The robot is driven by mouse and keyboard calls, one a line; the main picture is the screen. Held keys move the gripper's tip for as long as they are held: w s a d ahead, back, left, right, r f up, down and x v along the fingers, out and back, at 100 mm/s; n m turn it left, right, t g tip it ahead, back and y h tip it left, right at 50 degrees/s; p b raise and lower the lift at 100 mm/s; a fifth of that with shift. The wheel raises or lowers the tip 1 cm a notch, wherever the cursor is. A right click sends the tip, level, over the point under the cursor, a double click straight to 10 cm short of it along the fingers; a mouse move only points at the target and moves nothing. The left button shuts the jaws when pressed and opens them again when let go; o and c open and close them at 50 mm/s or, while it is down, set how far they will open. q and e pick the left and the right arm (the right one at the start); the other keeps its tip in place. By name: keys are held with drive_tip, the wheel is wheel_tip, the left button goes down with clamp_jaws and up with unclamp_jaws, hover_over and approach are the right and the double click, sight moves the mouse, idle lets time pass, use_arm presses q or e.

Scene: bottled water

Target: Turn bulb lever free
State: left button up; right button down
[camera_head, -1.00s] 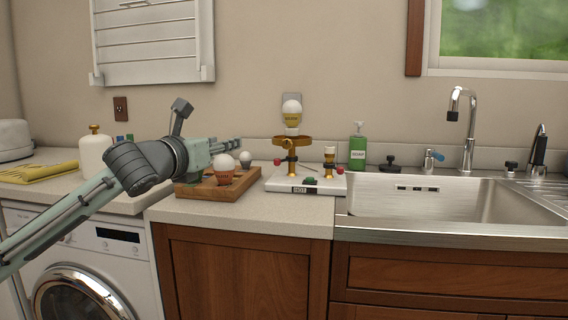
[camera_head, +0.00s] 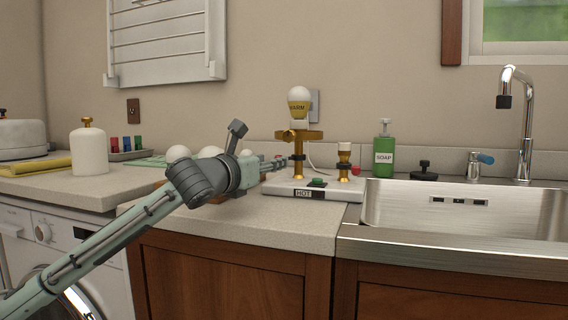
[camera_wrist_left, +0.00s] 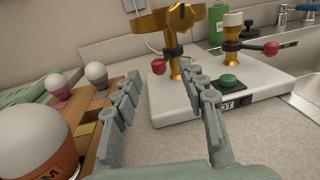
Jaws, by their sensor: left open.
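A white lamp base (camera_head: 335,190) marked HOT stands on the counter, with a green button (camera_head: 317,183). Its tall brass post (camera_head: 298,160) carries a bulb marked WARM (camera_head: 299,103); a shorter brass socket (camera_head: 344,160) stands to the right. In the wrist view a red lever knob (camera_wrist_left: 158,66) shows beside the tall post, and another red knob (camera_wrist_left: 270,48) ends the shorter socket's lever. My left gripper (camera_wrist_left: 165,95) is open and empty, its fingers spread in front of the tall post, with the near red knob beyond the gap. My right gripper is out of view.
A wooden tray (camera_wrist_left: 110,92) with several bulbs lies left of the gripper, one large bulb (camera_wrist_left: 35,135) very close. A soap bottle (camera_head: 384,150) stands behind the base, and the sink (camera_head: 460,205) is to the right. Bare counter (camera_head: 250,222) lies in front.

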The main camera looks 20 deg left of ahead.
use_arm(q)
drive_tip(key=shift+w+d, duration=0.15)
drive_tip(key=shift+w, duration=0.75)
drive_tip(key=shift+w+d, duration=0.2)
drive_tip(key=shift+w, duration=0.7)
drive_tip(key=shift+w+d, duration=0.15)
drive_tip(key=shift+w, duration=0.75)
